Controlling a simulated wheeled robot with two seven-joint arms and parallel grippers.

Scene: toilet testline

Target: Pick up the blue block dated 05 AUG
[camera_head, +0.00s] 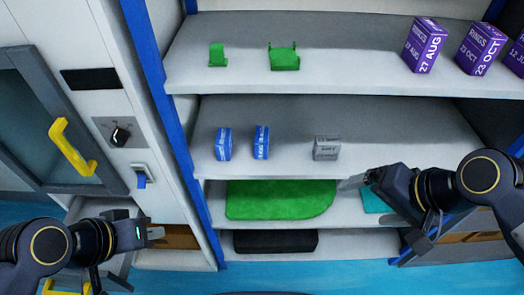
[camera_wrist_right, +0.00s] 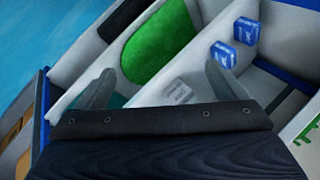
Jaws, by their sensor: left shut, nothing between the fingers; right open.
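Two small blue blocks stand on the middle shelf in the head view, a left one (camera_head: 223,144) and a right one (camera_head: 261,142). Their white print is too small to read, so I cannot tell which is dated 05 AUG. Both also show at the upper right of the right wrist view, one farther up (camera_wrist_right: 246,30) and one lower (camera_wrist_right: 223,54). My right gripper (camera_head: 352,182) is open and empty, in front of the shelf edge, right of the blue blocks and below a grey block (camera_head: 326,148). My left gripper (camera_head: 156,232) is shut and empty at the lower left, away from the shelves.
The grey block (camera_wrist_right: 177,92) appears between my right fingers in the wrist view, beyond them. Green pieces (camera_head: 284,57) and purple boxes (camera_head: 425,45) stand on the shelf above. A green mat (camera_head: 280,200) lies below. A blue post (camera_head: 165,110) bounds the shelves' left side.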

